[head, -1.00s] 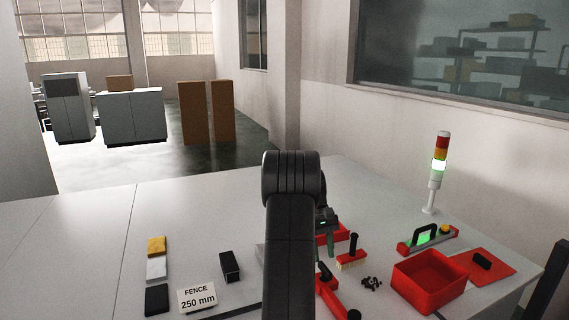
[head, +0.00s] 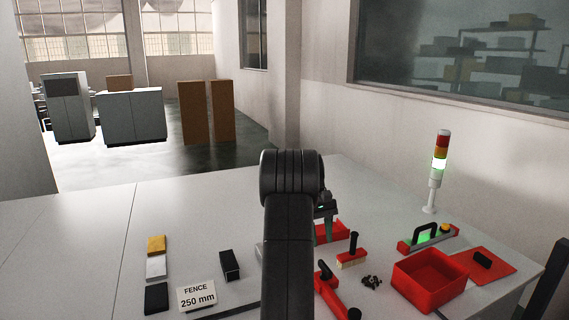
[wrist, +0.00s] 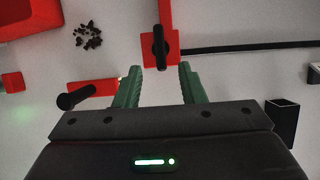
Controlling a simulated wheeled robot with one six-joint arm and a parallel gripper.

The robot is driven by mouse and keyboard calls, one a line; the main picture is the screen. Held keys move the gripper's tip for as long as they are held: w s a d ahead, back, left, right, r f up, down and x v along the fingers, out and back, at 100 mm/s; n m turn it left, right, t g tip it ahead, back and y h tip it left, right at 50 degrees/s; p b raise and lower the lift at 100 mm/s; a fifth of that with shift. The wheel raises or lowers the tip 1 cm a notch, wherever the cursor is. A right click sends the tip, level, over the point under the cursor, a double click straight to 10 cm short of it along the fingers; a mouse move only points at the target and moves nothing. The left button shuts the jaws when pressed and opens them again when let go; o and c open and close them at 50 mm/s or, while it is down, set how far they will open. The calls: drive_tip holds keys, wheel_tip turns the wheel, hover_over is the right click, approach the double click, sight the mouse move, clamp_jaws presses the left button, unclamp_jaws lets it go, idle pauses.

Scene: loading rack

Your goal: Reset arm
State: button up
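My arm rises in the middle of the head view and hides part of the table. My gripper shows just right of it in the head view (head: 326,215). In the wrist view my gripper (wrist: 160,85) has two green fingers standing apart with nothing between them. A red fixture with a black handle (wrist: 160,45) lies beyond the fingertips, apart from them. It also shows at the front of the table in the head view (head: 330,285).
A red bin (head: 425,290), a red-based brush (head: 351,258), dark bits (head: 372,282) and a green-lit fixture (head: 428,238) lie right. A signal tower (head: 438,170) stands behind. A fence sign (head: 197,297), black block (head: 230,264) and coloured blocks (head: 156,268) lie left. The far-left table is clear.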

sight(325, 266)
drive_tip(key=p+x, duration=0.1)
drive_tip(key=x, duration=0.7)
drive_tip(key=shift+f, duration=0.1)
drive_tip(key=shift+f+n+b, duration=0.1)
drive_tip(key=shift+n+b, duration=0.3)
drive_tip(key=shift+n, duration=0.3)
drive_tip(key=shift+a+n+t+h+b, duration=0.15)
drive_tip(key=shift+n+t+h+b, duration=0.25)
drive_tip(key=shift+n, duration=0.6)
drive_tip(key=shift+n+h+b, duration=0.3)
drive_tip(key=shift+n+b, duration=0.25)
drive_tip(key=shift+n, duration=0.45)
drive_tip(key=shift+s+n+t+h+b, duration=0.15)
drive_tip(key=shift+n+t+h+b, duration=0.15)
drive_tip(key=shift+n+t+b, duration=0.5)
drive_tip(key=shift+n, duration=0.4)
drive_tip(key=shift+r, duration=0.3)
